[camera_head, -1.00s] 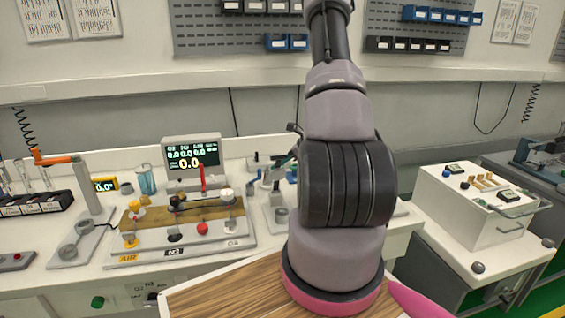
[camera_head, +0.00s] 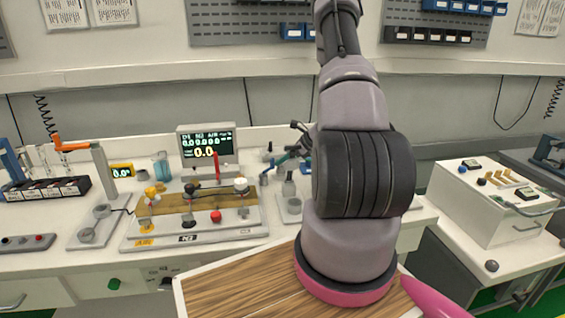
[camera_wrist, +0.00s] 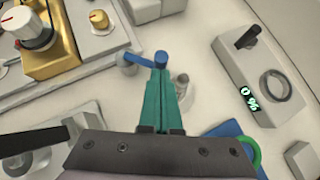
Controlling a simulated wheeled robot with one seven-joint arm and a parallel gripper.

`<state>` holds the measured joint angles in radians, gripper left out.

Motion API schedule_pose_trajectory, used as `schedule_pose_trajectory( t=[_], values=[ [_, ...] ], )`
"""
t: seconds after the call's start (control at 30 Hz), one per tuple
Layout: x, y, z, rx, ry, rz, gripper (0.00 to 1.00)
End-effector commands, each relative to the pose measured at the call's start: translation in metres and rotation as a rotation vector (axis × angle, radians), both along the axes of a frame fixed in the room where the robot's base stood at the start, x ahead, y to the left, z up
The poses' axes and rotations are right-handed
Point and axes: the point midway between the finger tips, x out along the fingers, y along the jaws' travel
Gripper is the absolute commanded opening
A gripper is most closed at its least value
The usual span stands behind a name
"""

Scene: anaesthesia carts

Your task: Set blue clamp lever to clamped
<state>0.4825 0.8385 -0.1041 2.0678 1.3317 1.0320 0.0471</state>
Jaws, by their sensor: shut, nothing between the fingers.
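A blue clamp lever (camera_wrist: 134,59) with an upright blue knob end lies at the upper middle of the wrist view. My gripper (camera_wrist: 158,74) has teal fingers closed together, and their tips are right at the lever's knob end. I cannot tell whether they touch it. In the head view my gripper (camera_head: 278,163) hangs over the bench, partly hidden behind my arm. The lever is too small there to pick out surely.
A brass block with a white dial (camera_wrist: 38,32) is at upper left of the wrist view. A grey box with a green readout (camera_wrist: 252,85) stands at right. The head view shows a valve panel (camera_head: 165,233) and a lit monitor (camera_head: 207,145).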

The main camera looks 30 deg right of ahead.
Motion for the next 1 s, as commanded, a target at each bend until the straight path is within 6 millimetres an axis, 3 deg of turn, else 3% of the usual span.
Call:
schedule_pose_trajectory(
  t=[0.47, 1.0],
  values=[
    [0.002, 0.000, 0.000, 0.000, 0.002, 0.035, 0.00],
    [-0.014, 0.002, 0.000, 0.000, 0.001, 0.034, 0.00]
  ],
)
